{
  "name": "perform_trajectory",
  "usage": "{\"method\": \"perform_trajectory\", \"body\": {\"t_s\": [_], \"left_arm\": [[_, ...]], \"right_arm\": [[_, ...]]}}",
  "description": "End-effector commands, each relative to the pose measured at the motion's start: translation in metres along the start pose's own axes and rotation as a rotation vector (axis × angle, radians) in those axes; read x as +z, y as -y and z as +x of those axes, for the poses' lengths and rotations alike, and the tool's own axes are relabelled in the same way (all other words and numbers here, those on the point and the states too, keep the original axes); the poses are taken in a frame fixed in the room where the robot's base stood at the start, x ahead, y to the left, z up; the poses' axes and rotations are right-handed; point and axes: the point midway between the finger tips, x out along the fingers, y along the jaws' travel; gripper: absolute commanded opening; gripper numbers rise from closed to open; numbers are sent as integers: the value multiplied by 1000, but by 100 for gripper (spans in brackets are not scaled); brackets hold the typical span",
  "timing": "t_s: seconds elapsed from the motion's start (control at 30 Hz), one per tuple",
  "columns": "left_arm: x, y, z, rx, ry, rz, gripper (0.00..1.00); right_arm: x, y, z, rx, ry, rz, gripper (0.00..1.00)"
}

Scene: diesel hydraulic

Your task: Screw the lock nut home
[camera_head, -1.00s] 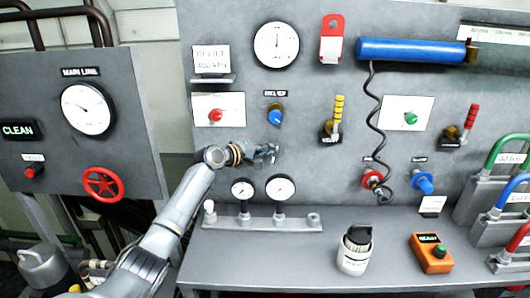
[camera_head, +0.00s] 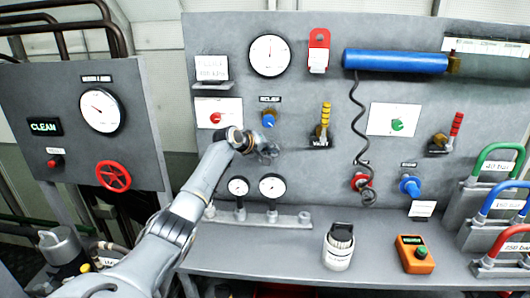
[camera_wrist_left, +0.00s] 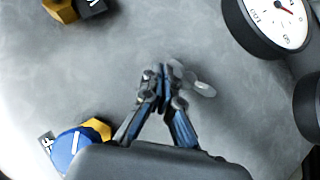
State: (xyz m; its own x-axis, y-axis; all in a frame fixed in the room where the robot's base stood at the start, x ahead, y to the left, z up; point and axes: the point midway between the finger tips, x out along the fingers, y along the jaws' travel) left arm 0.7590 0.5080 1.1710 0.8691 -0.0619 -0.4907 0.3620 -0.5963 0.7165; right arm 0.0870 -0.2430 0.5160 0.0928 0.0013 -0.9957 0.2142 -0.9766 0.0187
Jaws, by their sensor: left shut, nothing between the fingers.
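The relief knob (camera_head: 268,121) is blue and sits on the upright grey panel under a dark label. A brass-yellow collar, probably the lock nut (camera_wrist_left: 98,128), shows behind the blue knob (camera_wrist_left: 68,148) at the lower left of the left wrist view, partly hidden by the knob and my gripper body. My left gripper (camera_head: 268,152) is just below the knob in the head view, apart from it. In the wrist view its fingertips (camera_wrist_left: 165,74) are together with nothing between them, over bare panel. My right gripper is not in view.
Two small gauges (camera_head: 255,188) stand on a manifold below my left gripper. A yellow-handled valve (camera_head: 322,130) is to the right. A white card with a red knob (camera_head: 216,118) is left of the relief knob. A white canister (camera_head: 338,247) and orange box (camera_head: 413,254) stand on the bench.

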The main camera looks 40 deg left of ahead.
Motion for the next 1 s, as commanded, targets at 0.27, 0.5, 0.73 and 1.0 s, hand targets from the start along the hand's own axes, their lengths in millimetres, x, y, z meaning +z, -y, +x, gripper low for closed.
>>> {"method": "perform_trajectory", "body": {"t_s": [0.27, 0.5, 0.73, 1.0], "left_arm": [[6, -3, 6, -1, 1, -2, 0], [9, -4, 9, -1, 3, -2, 0], [10, -4, 10, -1, 3, -2, 0], [10, -4, 10, -2, 3, -2, 0]], "right_arm": [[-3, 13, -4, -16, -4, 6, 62], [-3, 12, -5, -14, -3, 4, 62], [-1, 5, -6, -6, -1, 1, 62], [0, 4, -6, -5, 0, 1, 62]]}}
